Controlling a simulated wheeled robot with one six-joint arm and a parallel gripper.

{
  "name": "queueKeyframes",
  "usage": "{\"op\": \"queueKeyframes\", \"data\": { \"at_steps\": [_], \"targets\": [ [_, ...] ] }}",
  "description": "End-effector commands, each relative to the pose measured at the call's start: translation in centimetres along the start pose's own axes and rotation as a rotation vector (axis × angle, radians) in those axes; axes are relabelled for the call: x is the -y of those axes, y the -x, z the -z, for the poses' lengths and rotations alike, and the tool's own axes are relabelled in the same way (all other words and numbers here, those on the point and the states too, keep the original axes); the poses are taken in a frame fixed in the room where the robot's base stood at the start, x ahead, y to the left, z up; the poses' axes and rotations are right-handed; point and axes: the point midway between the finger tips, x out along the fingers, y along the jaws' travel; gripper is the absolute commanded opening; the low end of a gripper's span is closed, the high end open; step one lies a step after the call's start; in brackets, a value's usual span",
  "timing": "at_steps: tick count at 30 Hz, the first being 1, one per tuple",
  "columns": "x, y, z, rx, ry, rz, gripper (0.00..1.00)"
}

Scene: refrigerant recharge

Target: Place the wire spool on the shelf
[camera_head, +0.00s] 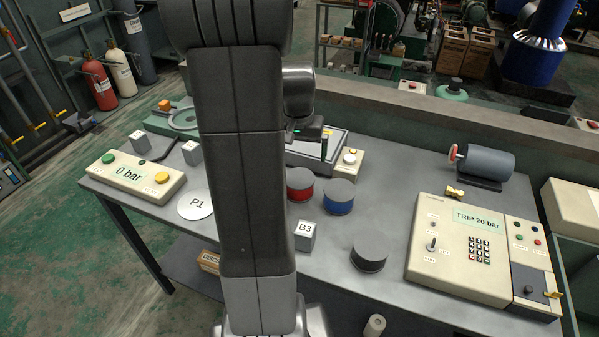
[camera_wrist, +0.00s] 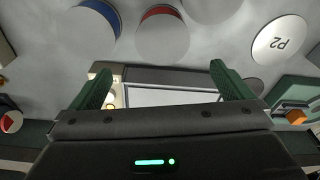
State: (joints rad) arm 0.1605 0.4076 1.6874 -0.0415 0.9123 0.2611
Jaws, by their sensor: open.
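No label marks which item is the wire spool. Round grey-topped drums with coloured sides stand on the grey table: a red one (camera_head: 300,185), a blue one (camera_head: 339,197) and a dark one (camera_head: 369,257). The wrist view shows the red drum (camera_wrist: 162,35) and blue drum (camera_wrist: 99,22) at the top, beyond my fingertips. My gripper (camera_wrist: 162,75) is open, with nothing between its green fingers, above a grey tray-like device (camera_wrist: 165,97). In the head view my arm hides most of the gripper. A lower shelf (camera_head: 190,271) shows under the table.
A 0 bar box (camera_head: 135,176), P1 disc (camera_head: 195,204), B3 block (camera_head: 305,235), TRIP 20 bar panel (camera_head: 465,247) and grey motor (camera_head: 485,165) crowd the table. Bare tabletop lies between the blue drum and the panel.

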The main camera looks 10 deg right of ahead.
Motion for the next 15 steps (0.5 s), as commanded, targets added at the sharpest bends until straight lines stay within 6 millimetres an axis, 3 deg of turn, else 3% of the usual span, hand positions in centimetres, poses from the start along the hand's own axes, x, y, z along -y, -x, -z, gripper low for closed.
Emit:
{"op": "queueKeyframes", "data": {
  "at_steps": [2,15],
  "targets": [
    [-0.1,-0.2,0.1,0.020,0.000,-0.001,1.00],
    [0.0,-7.6,-0.1,0.021,0.000,0.000,1.00]
  ]
}}
